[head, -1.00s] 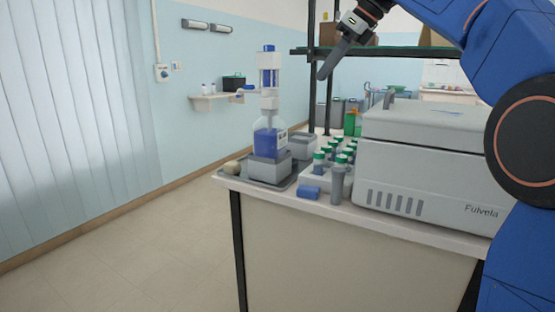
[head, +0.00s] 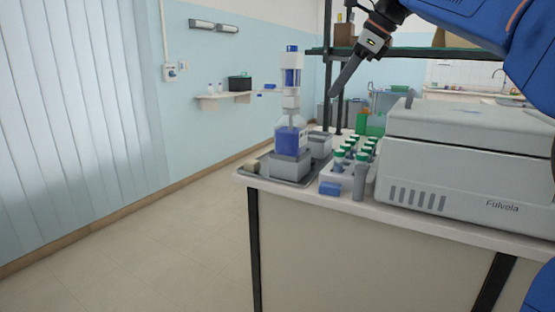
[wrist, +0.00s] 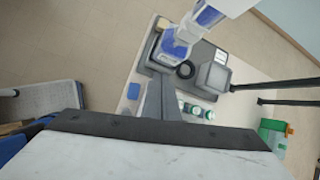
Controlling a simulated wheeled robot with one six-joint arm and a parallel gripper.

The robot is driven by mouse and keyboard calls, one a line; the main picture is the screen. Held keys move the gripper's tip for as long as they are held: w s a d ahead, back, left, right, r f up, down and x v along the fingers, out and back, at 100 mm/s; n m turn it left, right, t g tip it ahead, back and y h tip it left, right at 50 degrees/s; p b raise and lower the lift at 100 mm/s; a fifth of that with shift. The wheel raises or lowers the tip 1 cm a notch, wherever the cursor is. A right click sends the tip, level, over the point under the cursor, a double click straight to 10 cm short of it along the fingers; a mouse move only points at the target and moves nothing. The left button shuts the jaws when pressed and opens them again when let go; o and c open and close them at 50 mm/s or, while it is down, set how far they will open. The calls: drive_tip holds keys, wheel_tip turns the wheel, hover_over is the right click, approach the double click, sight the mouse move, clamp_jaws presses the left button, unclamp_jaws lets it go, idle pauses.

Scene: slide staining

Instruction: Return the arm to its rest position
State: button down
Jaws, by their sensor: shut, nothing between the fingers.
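My gripper (head: 346,80) is shut and empty, held in the air above the bench, to the right of the dispenser bottle and up from the tube rack. Its blue arm comes in from the upper right of the head view. In the wrist view my gripper (wrist: 160,100) points down over the bench with nothing held in it. The dispenser bottle (head: 290,140), with blue liquid and a white pump top, stands upright on a grey block in a dark tray (head: 262,171).
A rack with several green-capped tubes (head: 350,152) stands beside a large grey centrifuge (head: 450,150). A green-topped shelf on dark posts (head: 400,52) stands behind. The floor (head: 150,250) at left is clear.

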drive_tip(key=s+d+f+n+h, duration=0.1)
drive_tip(key=s+d+f+n, duration=0.3)
drive_tip(key=s+f+n, duration=0.3)
drive_tip(key=s+d+f+n+h, duration=0.2)
drive_tip(key=s+d+f+n, duration=0.3)
drive_tip(key=s+f, duration=1)
drive_tip(key=s+d+f+n+t+h, duration=0.1)
drive_tip(key=s+d+f+n, duration=0.3)
drive_tip(key=s+f+n, duration=0.5)
wheel_tip(320, 180, down, 10)
drive_tip(key=shift+s+d+f+h, duration=0.1)
drive_tip(key=shift+s+d+h, duration=0.3)
drive_tip(key=shift+s+h, duration=0.55)
